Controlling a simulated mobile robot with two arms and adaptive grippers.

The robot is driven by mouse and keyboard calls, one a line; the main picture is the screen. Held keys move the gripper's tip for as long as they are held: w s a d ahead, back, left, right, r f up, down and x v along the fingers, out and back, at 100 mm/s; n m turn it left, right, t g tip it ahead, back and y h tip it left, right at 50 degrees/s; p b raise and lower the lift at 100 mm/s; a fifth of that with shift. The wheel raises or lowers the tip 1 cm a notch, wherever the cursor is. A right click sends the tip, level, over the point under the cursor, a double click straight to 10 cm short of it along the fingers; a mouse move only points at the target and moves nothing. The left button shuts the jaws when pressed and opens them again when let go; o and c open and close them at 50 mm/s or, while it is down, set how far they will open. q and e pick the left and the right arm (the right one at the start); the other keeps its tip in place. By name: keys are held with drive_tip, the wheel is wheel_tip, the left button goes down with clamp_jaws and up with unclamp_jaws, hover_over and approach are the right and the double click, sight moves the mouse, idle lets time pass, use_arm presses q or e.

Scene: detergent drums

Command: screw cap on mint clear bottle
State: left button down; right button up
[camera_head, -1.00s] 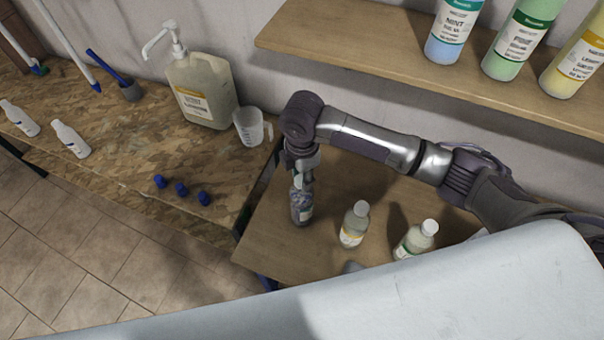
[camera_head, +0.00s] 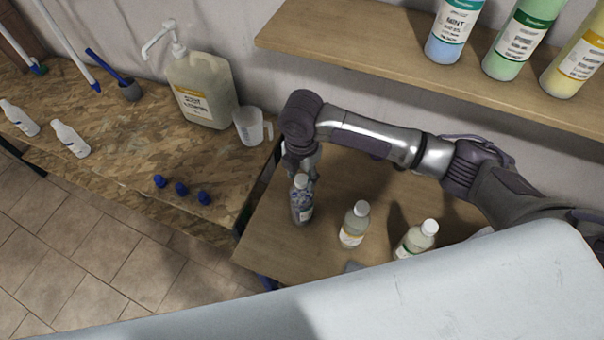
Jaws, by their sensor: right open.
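A small clear bottle with bluish contents (camera_head: 302,205) stands upright at the left of the wooden table, with a white cap (camera_head: 301,180) on its top. Its label is too small to read; the colour fits the mint bottle. I cannot tell how tight the cap is. My right gripper (camera_head: 308,172) is open just behind the bottle top, partly hidden by the bottle and cap. Whether it touches them is unclear. My left gripper is not in view.
Two more white-capped bottles, one yellow-labelled (camera_head: 354,225) and one green-labelled (camera_head: 416,240), stand to the right. Three blue caps (camera_head: 181,189) lie on the chipboard bench (camera_head: 130,170). A pump jug (camera_head: 201,90) and measuring cup (camera_head: 251,127) stand behind. A shelf (camera_head: 400,65) overhangs the table.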

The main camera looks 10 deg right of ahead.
drive_tip(key=shift+n, duration=0.7)
drive_tip(key=n, duration=0.5)
drive_tip(key=shift+n, duration=0.4)
drive_tip(key=n, duration=0.5)
drive_tip(key=shift+a+n, duration=0.15)
drive_tip(key=shift+n, duration=0.15)
clamp_jaws()
